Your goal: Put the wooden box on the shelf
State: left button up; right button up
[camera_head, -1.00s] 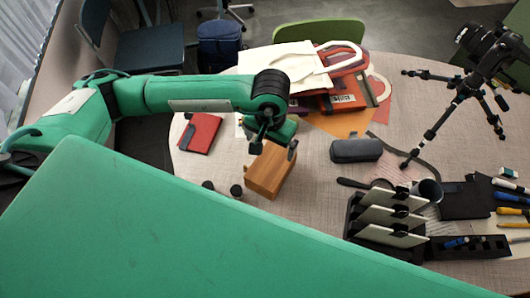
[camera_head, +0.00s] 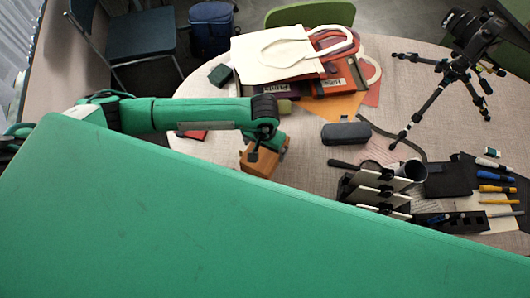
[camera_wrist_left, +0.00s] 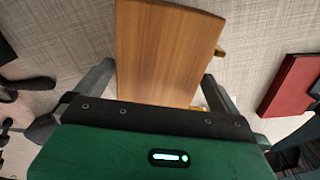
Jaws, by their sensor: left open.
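The wooden box (camera_head: 258,165) is a light brown block on the round table, partly hidden by my left gripper in the head view. My left gripper (camera_head: 266,146) is over the box. In the left wrist view the box (camera_wrist_left: 165,50) fills the middle, between the two fingers of my open left gripper (camera_wrist_left: 160,74). One finger is on each side of it, with a gap showing at the left; contact cannot be told at the right. I cannot make out a shelf. My right gripper is not in view.
A black rack with white plates (camera_head: 378,192), a dark case (camera_head: 346,134) and a tripod with camera (camera_head: 452,80) stand to the right. Bags (camera_head: 275,55) lie behind. A red book (camera_wrist_left: 290,84) lies beside the box. A large green surface hides the near side.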

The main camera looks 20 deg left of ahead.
pick_arm(q)
jog(key=shift+w+d+f+p, duration=0.1)
jog(key=shift+f+p, duration=0.3)
jog(key=shift+f, duration=1.25)
jog(key=c, duration=1.3)
jog(key=shift+w+r, duration=0.1)
jog(key=shift+c, duration=1.1)
jog(key=shift+r, duration=0.1)
